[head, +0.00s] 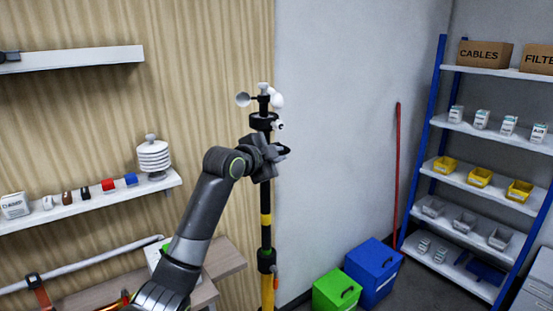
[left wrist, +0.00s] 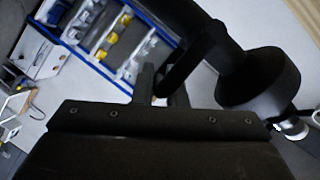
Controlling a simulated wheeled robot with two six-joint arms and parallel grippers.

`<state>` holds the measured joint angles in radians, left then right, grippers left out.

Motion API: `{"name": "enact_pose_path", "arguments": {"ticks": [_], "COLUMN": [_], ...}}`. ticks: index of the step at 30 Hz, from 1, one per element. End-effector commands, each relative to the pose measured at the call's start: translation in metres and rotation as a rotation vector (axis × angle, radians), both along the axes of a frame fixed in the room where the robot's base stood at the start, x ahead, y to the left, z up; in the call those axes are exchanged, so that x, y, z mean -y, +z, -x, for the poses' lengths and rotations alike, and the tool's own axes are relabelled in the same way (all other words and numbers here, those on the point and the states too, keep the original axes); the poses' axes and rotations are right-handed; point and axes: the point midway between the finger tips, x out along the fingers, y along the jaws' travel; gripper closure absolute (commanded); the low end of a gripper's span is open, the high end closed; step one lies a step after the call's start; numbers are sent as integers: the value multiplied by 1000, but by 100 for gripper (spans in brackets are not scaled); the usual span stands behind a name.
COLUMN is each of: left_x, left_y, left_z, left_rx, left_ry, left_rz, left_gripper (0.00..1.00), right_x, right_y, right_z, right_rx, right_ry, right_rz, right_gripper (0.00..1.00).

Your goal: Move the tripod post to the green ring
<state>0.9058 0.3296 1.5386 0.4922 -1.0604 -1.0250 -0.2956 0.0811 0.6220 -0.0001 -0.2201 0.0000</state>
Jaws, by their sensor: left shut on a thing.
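The tripod post (head: 266,195) stands upright in the head view, a black pole with a yellow band and cup-shaped sensor parts at its top. In the left wrist view, the black post (left wrist: 190,62) runs diagonally to my left gripper (left wrist: 160,84), with a wide black part at right. The gripper hides part of the post. My right gripper is in neither view.
A wall shelf (head: 90,203) with small parts and a white louvred shield (head: 153,157) is at left. A green bin (head: 336,290) and blue bin (head: 374,268) stand on the floor right of the post. A blue-framed rack (head: 432,130) is at far right.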

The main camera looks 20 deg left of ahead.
Motion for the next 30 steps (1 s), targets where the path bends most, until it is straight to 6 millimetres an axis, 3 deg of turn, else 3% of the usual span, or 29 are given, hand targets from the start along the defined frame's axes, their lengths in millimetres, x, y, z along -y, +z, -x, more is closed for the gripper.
{"name": "enact_pose_path", "arguments": {"ticks": [1, 9, 10, 14, 24, 30], "left_x": [1, 1, 1, 0, -1, -7], "left_y": [7, 7, 7, 5, 2, 4], "left_z": [0, 0, 0, 0, 2, 19], "left_rx": [15, 15, 15, 11, 5, 7], "left_ry": [-1, -1, 0, -1, 0, 1], "left_rz": [2, 2, 2, 2, 0, -1], "left_gripper": [100, 100, 84, 67, 67, 67], "right_x": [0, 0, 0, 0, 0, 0], "right_y": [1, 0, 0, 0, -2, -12], "right_z": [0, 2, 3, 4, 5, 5], "right_rx": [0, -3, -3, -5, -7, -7], "right_ry": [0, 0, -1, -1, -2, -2], "right_rz": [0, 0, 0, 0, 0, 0], "right_gripper": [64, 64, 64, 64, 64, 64]}}
